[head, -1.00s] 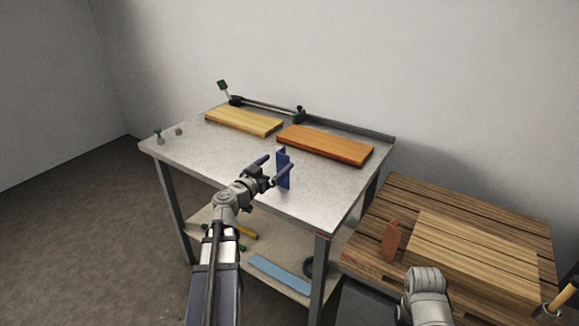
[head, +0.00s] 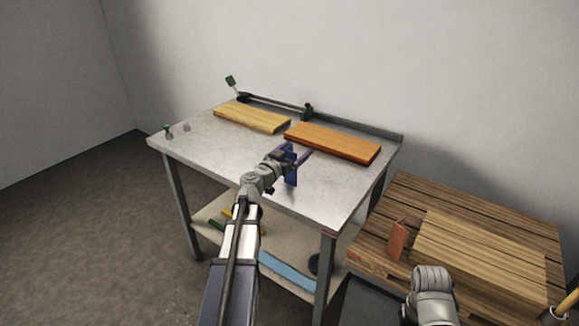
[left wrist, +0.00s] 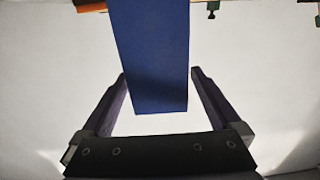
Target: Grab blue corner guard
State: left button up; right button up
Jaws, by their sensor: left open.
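The blue corner guard (head: 291,173) stands upright on the grey metal table, partly hidden by my left gripper in the head view. In the left wrist view the blue corner guard (left wrist: 152,58) is a tall blue plate whose lower end lies between the two open fingers. My left gripper (head: 290,157) is open at the guard. In the left wrist view, the left gripper (left wrist: 160,90) shows a gap on each side of the guard. My right arm shows at the bottom right of the head view, but its fingers are out of view.
A yellow board (head: 252,117) and an orange board (head: 333,142) lie at the back of the table (head: 205,150), by a long clamp (head: 275,102). A wooden bench (head: 465,200) at right holds a reddish upright piece (head: 397,239). The table's left part is mostly clear.

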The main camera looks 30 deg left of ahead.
pick_arm(q)
grip_shut()
dwell(0.7)
